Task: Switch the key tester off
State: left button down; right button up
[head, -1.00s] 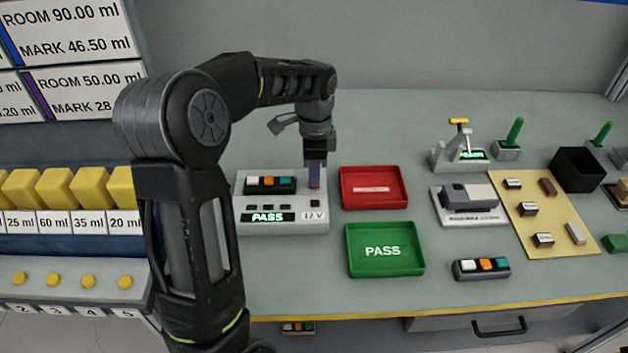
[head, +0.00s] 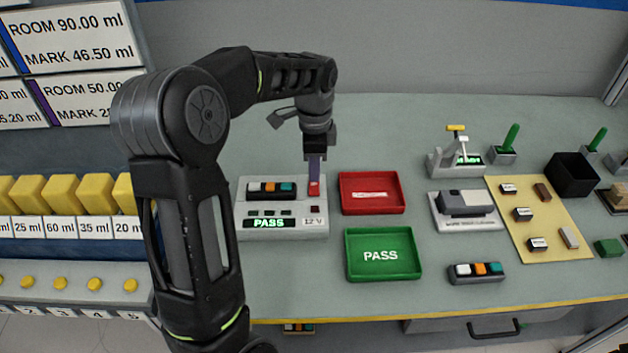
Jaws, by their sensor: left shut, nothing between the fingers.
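The key tester (head: 258,233) is a light grey box on the bench, left of the trays. Its display (head: 277,223) reads PASS in lit green, beside a "12 V" label. A key module with white, orange and teal buttons (head: 271,188) sits in its top. A red switch (head: 314,189) is at the tester's upper right. My left gripper (head: 315,177) points down, shut and empty, with its fingertips at the far edge of the red switch. I cannot tell whether they touch it. My right gripper is not in view.
A red tray (head: 372,207) and a green PASS tray (head: 384,273) stand right of the tester. Another key module (head: 476,279) lies near the front edge. A grey fixture (head: 466,226) and a yellow mat (head: 552,252) with small blocks are farther right.

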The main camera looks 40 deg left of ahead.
pick_arm(q)
jog(key=shift+r+p, duration=0.8)
jog(key=shift+r, duration=0.6)
